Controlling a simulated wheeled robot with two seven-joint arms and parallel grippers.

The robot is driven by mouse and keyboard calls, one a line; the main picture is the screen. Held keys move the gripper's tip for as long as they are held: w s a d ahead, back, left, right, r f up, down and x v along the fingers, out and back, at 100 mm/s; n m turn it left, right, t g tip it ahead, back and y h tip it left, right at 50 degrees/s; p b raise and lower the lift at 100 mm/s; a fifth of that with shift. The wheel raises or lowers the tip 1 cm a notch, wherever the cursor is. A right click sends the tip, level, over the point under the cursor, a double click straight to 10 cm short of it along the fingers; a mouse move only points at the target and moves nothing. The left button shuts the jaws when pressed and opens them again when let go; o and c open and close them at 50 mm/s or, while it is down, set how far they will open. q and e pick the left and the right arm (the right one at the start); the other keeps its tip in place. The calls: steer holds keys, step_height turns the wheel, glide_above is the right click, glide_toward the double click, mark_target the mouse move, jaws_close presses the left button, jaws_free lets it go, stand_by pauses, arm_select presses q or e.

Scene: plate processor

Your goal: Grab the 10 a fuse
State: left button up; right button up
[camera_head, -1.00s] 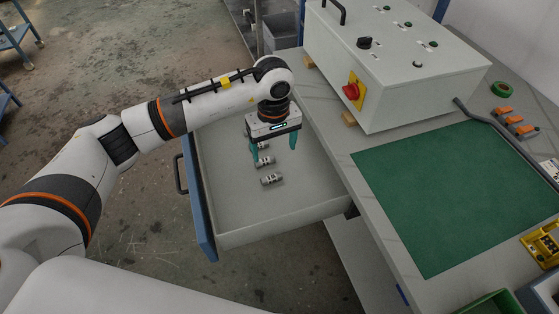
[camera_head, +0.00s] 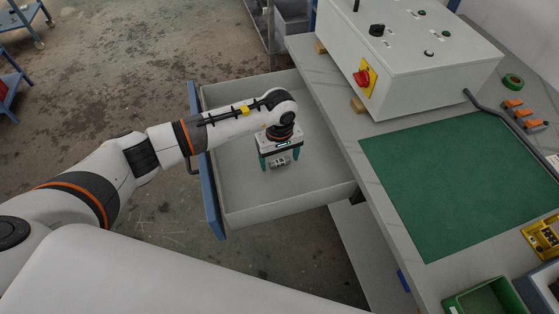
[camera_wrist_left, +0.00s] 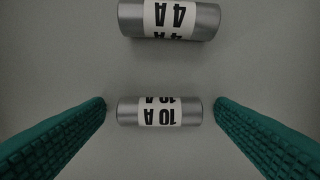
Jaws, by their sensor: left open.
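The 10 A fuse (camera_wrist_left: 160,112) is a small silver cylinder with a white label, lying on the drawer floor. In the left wrist view it lies between the two green fingers of my left gripper (camera_wrist_left: 160,110), with a narrow gap at each end. A larger fuse marked 4 A (camera_wrist_left: 170,18) lies beyond it at the top of that view. In the head view my left gripper (camera_head: 279,165) is open, pointing down low in the drawer, with a fuse (camera_head: 280,161) showing between its fingers. My right gripper is not in view.
The open drawer (camera_head: 290,211) has raised walls around the gripper. The worktop to the right carries a grey control box (camera_head: 425,75) with a red switch, a green mat (camera_head: 455,185) and a green bin (camera_head: 485,297). The drawer floor left of the gripper is clear.

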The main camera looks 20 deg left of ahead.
arm_select(q)
steer(key=c, duration=1.1)
steer(key=shift+o, duration=0.2)
steer(key=shift+r, duration=0.1)
